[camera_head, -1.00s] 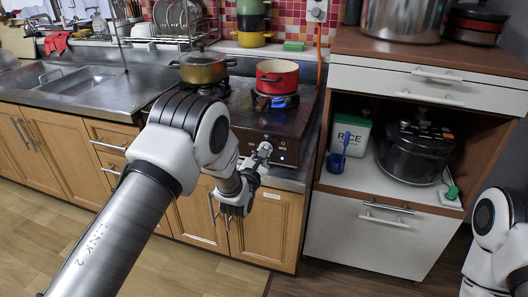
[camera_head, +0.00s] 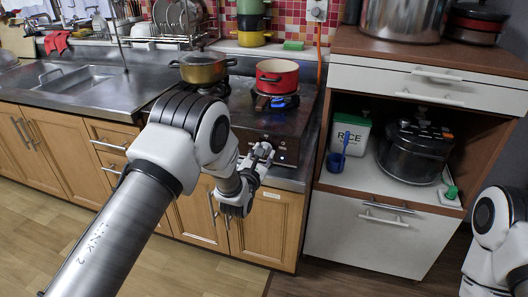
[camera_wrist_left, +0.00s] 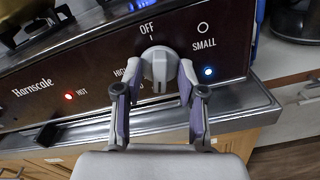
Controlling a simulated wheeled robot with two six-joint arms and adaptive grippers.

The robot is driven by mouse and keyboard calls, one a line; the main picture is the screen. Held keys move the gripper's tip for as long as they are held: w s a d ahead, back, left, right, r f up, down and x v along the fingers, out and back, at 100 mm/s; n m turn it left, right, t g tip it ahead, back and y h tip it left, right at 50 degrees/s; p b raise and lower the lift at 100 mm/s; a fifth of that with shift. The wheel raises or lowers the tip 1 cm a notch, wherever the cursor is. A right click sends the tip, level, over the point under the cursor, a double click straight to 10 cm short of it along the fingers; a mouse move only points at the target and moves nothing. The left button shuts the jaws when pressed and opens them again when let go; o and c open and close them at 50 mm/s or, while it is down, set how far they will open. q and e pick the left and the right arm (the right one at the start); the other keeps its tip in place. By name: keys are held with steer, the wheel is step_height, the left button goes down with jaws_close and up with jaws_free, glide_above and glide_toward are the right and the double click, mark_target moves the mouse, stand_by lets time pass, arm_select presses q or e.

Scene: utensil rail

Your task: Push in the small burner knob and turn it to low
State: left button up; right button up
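The small burner knob (camera_wrist_left: 160,66) is a light grey round knob with a raised grip bar, on the dark stove front below the OFF mark. In the left wrist view its bar stands roughly upright. HIGH is printed to its lower left; the lettering below is partly hidden. My left gripper (camera_wrist_left: 159,68) has one finger on each side of the knob, with narrow gaps showing, so it looks open. In the head view the left gripper (camera_head: 262,151) is at the stove's front panel and hides the knob. My right gripper is out of view; only part of the arm shows.
A red pot (camera_head: 277,76) sits on the burner with a blue flame (camera_head: 284,101). A brown-yellow pot (camera_head: 203,68) stands left of it. Beside SMALL, a blue light (camera_wrist_left: 208,71) glows; a red one (camera_wrist_left: 69,96) glows by HOT. A white cabinet (camera_head: 365,240) stands right.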

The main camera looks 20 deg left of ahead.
arm_select(q)
steer(key=s+p, duration=0.2)
steer(key=s, duration=0.4)
steer(key=shift+s, duration=0.4)
steer(key=shift+a, duration=0.1)
